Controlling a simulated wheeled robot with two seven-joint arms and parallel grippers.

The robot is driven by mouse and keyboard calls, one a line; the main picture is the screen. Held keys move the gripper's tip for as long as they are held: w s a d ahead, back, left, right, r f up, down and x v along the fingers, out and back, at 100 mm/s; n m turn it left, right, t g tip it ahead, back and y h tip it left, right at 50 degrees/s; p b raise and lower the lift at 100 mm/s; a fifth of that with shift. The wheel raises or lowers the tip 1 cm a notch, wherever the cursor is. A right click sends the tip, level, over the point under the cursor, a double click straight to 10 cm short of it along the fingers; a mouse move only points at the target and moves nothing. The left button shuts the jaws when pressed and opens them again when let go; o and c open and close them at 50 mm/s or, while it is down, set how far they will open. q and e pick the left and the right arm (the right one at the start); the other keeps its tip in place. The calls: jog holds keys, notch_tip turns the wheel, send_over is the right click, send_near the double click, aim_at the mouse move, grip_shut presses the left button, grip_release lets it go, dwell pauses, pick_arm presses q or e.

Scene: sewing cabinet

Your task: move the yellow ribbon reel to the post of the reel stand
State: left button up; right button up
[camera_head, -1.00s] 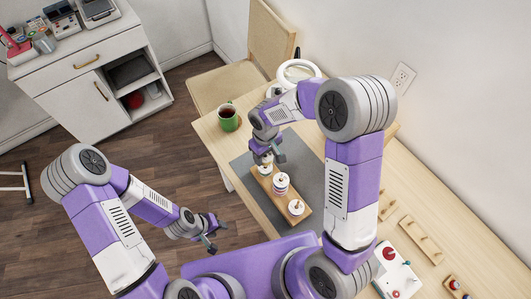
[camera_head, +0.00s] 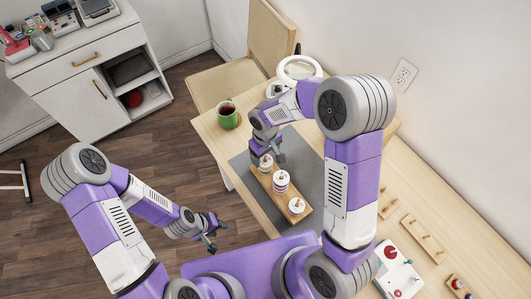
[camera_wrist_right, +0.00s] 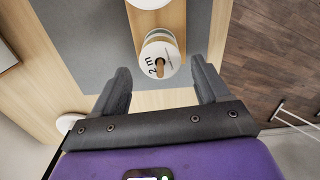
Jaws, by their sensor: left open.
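The reel stand (camera_head: 302,217) is a wooden board with several upright posts on the grey mat. A white-faced reel sits around its far post (camera_wrist_right: 160,69); its face (camera_wrist_right: 152,51) reads "2 m". It also shows in the head view (camera_head: 266,163); its ribbon edge looks partly yellowish, with other bands below. My right gripper (camera_wrist_right: 162,85) is open, its fingers apart on either side and not touching the reel. In the head view it is just above that post. My left gripper (camera_head: 212,240) is open and empty, off the table's left side.
A green mug (camera_head: 228,117) and a ring magnifier (camera_head: 298,69) stand behind. Wooden peg boards (camera_head: 421,239) and a white box with a red knob (camera_head: 397,275) lie at right.

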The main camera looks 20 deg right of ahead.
jog(key=shift+o, duration=0.6)
notch_tip(320, 180, up, 8)
jog(key=shift+f+p, duration=0.2)
jog(key=shift+p, duration=0.45)
